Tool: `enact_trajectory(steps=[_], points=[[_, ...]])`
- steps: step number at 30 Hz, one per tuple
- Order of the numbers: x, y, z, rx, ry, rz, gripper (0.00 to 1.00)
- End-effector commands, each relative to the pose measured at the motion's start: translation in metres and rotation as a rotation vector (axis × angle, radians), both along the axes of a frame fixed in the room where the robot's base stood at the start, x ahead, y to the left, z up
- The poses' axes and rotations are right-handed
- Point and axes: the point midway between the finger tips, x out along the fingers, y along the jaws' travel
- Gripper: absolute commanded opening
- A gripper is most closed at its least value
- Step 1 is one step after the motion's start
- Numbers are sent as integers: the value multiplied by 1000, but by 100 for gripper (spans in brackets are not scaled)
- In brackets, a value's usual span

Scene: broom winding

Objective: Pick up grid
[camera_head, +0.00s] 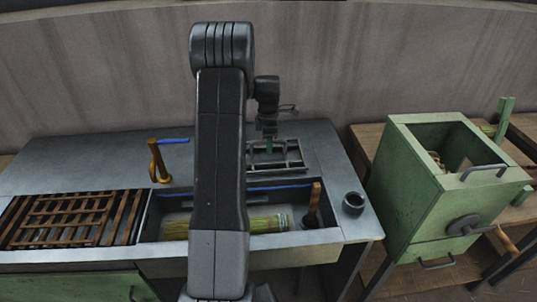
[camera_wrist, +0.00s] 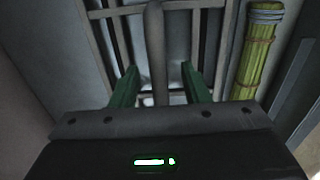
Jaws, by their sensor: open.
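A grey metal grid (camera_head: 290,166) lies on the grey worktop behind the sink basin. Its crossing bars (camera_wrist: 188,5) also show in the wrist view. My gripper (camera_head: 269,146) is low over the grid's left part, fingers pointing down. In the wrist view, my gripper (camera_wrist: 160,92) has its two green fingers apart, with a thick grey bar running between them. I cannot tell whether the fingers touch this bar. My arm hides part of the worktop and basin in the head view.
A yellow-green bundle (camera_head: 264,224) lies in the basin, near a wooden handle (camera_head: 313,200). A brown slatted grate (camera_head: 70,218) is at left. A dark cup (camera_head: 353,204) stands at the right edge. A green box (camera_head: 408,190) stands right, and a wall rises behind.

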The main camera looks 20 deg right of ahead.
Motion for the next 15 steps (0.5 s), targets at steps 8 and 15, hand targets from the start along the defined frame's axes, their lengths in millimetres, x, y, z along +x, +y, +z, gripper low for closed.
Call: enact_trajectory(steps=[8,15], points=[[0,0,0,0,0,0,0],[0,0,1,0,0,0,0]])
